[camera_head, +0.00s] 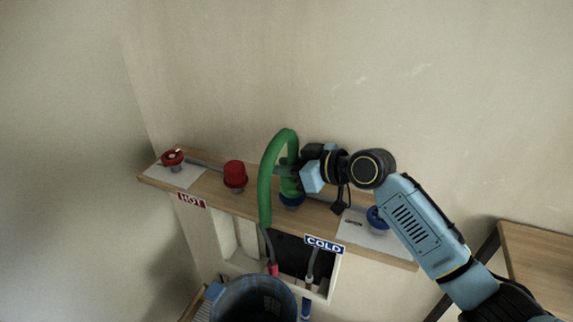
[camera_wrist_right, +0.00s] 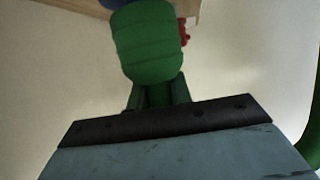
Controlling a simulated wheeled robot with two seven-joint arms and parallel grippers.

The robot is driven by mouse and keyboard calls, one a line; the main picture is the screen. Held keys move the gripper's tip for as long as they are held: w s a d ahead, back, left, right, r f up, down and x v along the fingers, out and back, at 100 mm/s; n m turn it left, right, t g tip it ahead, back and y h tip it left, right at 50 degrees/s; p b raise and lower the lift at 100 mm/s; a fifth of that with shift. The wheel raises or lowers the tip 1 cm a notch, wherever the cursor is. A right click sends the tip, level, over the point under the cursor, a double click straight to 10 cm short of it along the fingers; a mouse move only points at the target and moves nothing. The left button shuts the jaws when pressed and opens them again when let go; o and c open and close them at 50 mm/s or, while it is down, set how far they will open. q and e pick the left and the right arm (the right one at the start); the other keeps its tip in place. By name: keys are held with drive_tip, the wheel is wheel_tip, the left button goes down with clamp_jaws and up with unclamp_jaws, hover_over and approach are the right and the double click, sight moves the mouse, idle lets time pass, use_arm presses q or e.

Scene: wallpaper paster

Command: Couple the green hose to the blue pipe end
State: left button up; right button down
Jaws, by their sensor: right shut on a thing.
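The green hose (camera_head: 266,190) arches up from below the shelf and bends over, its end pointing down at the blue pipe end (camera_head: 291,202) on the shelf. My right gripper (camera_head: 291,172) is shut on the green hose near that end. In the right wrist view the hose's thick green end (camera_wrist_right: 146,45) sits just beyond my fingers (camera_wrist_right: 158,92), with a strip of blue (camera_wrist_right: 122,3) at the top edge. The hose end is right above or on the blue pipe end; I cannot tell whether it is fully seated. My left gripper is not in view.
A red capped pipe (camera_head: 235,174) and a red valve (camera_head: 172,158) stand left on the wooden shelf (camera_head: 210,190). A blue valve (camera_head: 377,218) stands right, near my arm. HOT (camera_head: 191,201) and COLD (camera_head: 324,244) signs hang in front. A dark bucket (camera_head: 252,298) stands below.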

drive_tip(key=shift+f+b, duration=0.5)
drive_tip(key=shift+f, duration=0.25)
drive_tip(key=c, duration=1.2)
unclamp_jaws()
drive_tip(key=shift+f, duration=0.1)
drive_tip(key=b+v, duration=0.1)
drive_tip(key=v, duration=1.2)
drive_tip(key=shift+s+d, duration=0.15)
